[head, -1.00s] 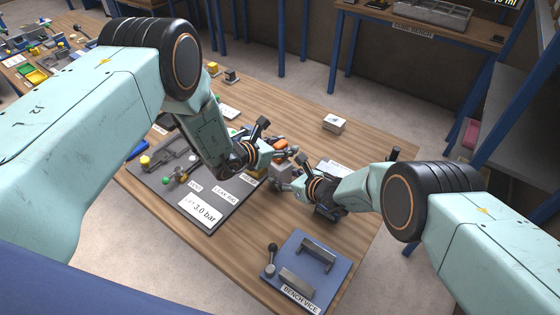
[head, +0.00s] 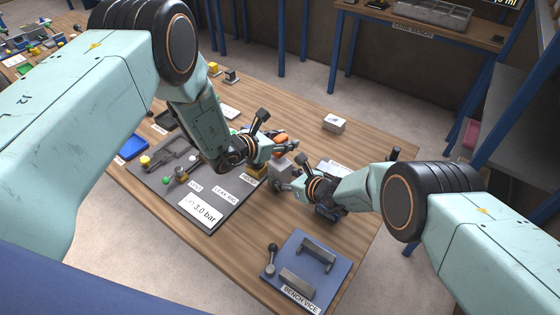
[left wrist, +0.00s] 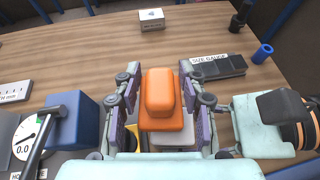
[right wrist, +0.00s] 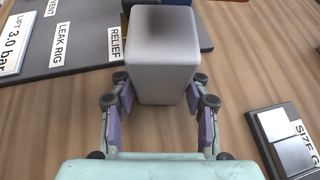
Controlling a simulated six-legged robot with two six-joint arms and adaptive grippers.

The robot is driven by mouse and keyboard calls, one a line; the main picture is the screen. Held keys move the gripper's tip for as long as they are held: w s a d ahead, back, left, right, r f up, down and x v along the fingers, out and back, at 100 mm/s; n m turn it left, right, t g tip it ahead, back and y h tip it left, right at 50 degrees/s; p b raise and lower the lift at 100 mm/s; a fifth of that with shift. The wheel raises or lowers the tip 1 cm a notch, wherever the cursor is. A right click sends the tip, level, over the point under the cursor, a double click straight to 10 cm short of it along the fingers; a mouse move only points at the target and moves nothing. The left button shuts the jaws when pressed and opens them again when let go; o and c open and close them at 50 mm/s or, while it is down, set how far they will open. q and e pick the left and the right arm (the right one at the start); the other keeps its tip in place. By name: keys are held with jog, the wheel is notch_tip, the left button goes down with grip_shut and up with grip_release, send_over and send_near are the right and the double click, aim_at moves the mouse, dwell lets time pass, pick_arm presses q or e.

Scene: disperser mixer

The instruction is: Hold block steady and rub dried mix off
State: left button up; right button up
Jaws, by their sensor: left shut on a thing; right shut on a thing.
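A grey block (head: 281,168) stands in the middle of the bench. In the right wrist view the block (right wrist: 162,65) shows a dark, soft-edged patch on its far upper part. My right gripper (right wrist: 162,105) is shut on the block, one finger on each side. My left gripper (left wrist: 160,108) is shut on an orange rubbing tool (left wrist: 161,95). In the head view the orange tool (head: 281,138) is just above and beyond the block, partly hidden by the left fingers. I cannot tell whether the tool touches the block.
A grey leak rig panel (head: 205,185) lies left of the block. A blue bench vice (head: 308,272) is at the front. A size gauge (left wrist: 218,67) lies to the right of the tool. A small white box (head: 334,123) stands behind on clear wood.

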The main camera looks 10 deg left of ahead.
pick_arm(q)
jog(key=s+a+r, duration=0.3)
jog(key=s+r, duration=0.1)
jog(key=r, duration=0.3)
jog(key=shift+s+r, duration=0.25)
pick_arm(e)
jog(key=o, duration=0.8)
jog(key=shift+c, duration=0.2)
pick_arm(q)
jog(key=shift+r, duration=0.1)
pick_arm(e)
jog(key=shift+r+p, duration=0.65)
pick_arm(q)
jog(key=shift+r, duration=0.55)
pick_arm(e)
jog(key=o, duration=0.6)
jog(key=shift+f, duration=0.1)
